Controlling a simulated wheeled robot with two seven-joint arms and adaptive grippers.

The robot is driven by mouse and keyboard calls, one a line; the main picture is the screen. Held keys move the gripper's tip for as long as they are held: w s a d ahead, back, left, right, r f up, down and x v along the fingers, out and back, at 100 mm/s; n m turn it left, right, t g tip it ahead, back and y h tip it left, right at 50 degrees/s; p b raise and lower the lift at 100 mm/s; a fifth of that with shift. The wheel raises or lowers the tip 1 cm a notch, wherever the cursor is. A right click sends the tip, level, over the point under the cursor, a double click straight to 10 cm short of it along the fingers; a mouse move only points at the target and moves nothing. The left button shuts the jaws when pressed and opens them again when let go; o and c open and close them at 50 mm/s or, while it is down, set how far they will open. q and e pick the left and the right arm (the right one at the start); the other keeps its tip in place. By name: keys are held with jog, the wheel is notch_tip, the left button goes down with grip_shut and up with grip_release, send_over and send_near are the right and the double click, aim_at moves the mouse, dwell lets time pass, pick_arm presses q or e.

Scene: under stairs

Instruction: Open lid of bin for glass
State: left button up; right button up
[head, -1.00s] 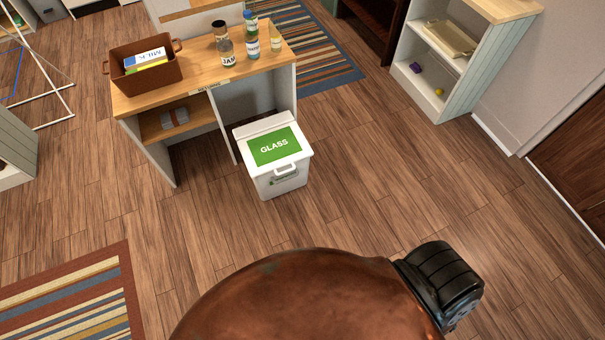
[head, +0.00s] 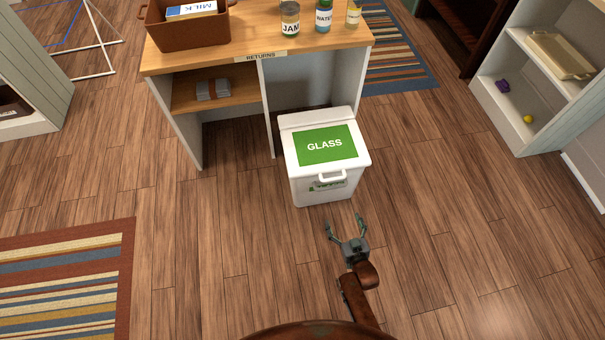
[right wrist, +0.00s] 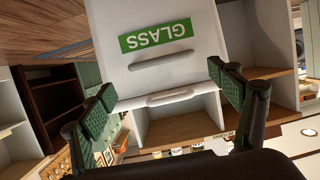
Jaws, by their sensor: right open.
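The white glass bin (head: 322,190) stands on the floor at the front right of the returns desk. Its lid (head: 290,121) is shut and bears a green GLASS label. A white loop handle (head: 332,177) sticks out at the lid's front edge. My right gripper (head: 345,222) is open and empty, in front of the bin and apart from it. In the right wrist view the bin (right wrist: 205,70) appears turned over, with the handle (right wrist: 170,97) between the open fingers (right wrist: 165,90) but farther off. My left gripper is not in view.
The returns desk (head: 262,57) behind the bin carries a brown crate (head: 190,32), a jam jar (head: 290,20) and bottles. A white shelf (head: 525,115) stands at the right. A striped rug (head: 70,285) lies at the left. The floor around my right arm is clear.

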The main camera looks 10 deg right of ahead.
aim_at(334, 179)
pick_arm(q)
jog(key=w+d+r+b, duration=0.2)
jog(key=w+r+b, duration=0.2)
jog(key=b, duration=0.1)
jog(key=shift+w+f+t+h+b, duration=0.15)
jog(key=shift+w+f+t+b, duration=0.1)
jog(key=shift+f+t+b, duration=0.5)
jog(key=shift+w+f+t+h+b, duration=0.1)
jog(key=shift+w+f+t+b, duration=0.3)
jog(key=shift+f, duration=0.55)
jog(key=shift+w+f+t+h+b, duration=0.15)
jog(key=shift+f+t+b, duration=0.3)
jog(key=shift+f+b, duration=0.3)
pick_arm(e)
jog(key=shift+w+a+r+m+t, duration=0.15)
jog(key=shift+w+r+t, duration=0.65)
jog(key=shift+w, duration=1.95)
jog(key=shift+w+a+r+m+t, duration=0.1)
jog(key=shift+w+r+t, duration=0.25)
jog(key=shift+w+r, duration=1.65)
jog(key=shift+w+a+r+m+t, duration=0.15)
jog(key=shift+w+r+t, duration=0.3)
jog(key=shift+w, duration=3.05)
jog(key=shift+f, duration=0.15)
jog(key=shift+c, duration=0.5)
jog(key=c, duration=2)
